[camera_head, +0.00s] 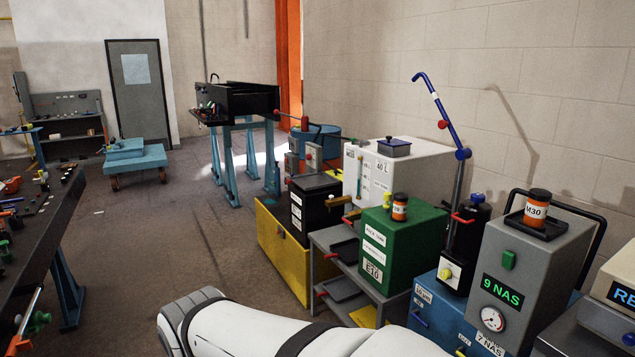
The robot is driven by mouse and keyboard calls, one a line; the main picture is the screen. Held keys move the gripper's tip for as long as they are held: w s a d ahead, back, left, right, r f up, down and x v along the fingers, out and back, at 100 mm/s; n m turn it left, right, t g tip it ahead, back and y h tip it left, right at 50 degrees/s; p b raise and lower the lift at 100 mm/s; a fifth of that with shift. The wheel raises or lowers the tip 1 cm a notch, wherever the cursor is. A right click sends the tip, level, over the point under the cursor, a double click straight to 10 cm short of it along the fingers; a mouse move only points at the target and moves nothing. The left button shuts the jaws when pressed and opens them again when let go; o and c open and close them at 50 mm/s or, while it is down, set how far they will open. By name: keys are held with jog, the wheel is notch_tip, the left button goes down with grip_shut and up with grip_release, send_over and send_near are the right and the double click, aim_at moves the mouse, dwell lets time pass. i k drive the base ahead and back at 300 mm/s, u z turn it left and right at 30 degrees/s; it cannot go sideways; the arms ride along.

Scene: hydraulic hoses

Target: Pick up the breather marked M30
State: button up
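The breather marked M30 (536,208) is a small cylinder with a dark cap and an orange band with a white label. It stands upright on a dark tray (553,233) on top of a grey unit (540,270) that shows 9 NAS. A similar orange breather (399,208) stands on the green tank (402,245); its label is too small to read surely. My white arm (270,330) crosses the bottom of the view, left of and nearer than the grey unit. My gripper is not in view.
A black tubular handle (590,215) rises behind the grey unit. A dark bottle (468,235) and a blue-handled lever pump (460,150) stand to its left. A pale unit with a blue display (612,290) stands at right. The floor (180,240) at left is open.

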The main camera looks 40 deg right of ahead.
aim_at(538, 202)
jog(key=i, duration=1.1)
jog(key=z, duration=3.55)
jog(key=i, duration=0.8)
jog(key=u, duration=0.1)
